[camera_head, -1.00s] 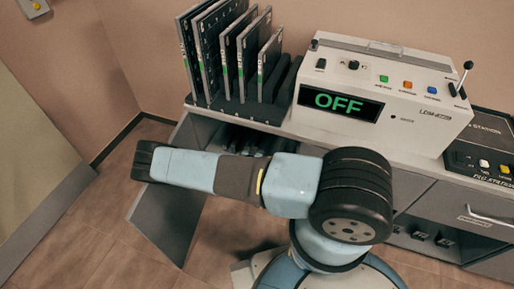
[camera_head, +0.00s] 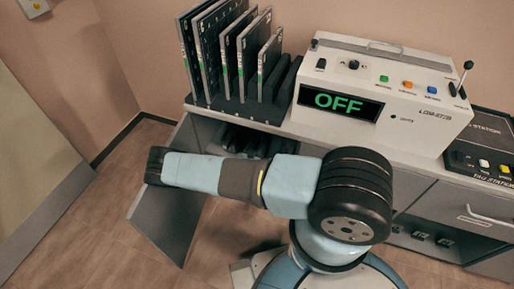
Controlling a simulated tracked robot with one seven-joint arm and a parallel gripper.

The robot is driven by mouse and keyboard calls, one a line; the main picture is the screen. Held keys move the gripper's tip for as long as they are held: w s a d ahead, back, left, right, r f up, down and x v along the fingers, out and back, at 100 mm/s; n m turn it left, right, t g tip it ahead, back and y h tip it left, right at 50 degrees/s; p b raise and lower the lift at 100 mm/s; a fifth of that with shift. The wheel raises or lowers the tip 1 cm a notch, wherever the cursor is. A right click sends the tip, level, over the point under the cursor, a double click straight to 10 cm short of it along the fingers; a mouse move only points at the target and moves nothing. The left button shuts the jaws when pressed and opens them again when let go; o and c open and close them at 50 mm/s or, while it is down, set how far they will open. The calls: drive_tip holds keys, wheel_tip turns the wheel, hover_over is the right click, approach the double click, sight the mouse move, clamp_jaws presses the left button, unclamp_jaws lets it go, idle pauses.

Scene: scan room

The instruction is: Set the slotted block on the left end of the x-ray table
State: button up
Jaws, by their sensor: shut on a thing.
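I cannot make out my gripper: the forearm crosses the lower middle and its dark left end shows no fingers. What it holds is hidden too. No separate slotted block can be told for certain. A dark slotted rack (camera_head: 243,113) with several upright panels (camera_head: 246,58) stands on the counter, left of the white control box. The x-ray table cannot be identified with certainty.
The counter (camera_head: 287,128) carries the white control box (camera_head: 416,95), reading OFF, and a dark tag station (camera_head: 487,152) at right. A cabinet door (camera_head: 168,220) stands open below it. A drawer (camera_head: 465,213) is shut. Floor (camera_head: 85,230) is clear at left.

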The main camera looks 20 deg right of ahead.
drive_tip(key=o, duration=1.6)
drive_tip(key=shift+o, duration=0.2)
drive_tip(key=shift+f, duration=0.1)
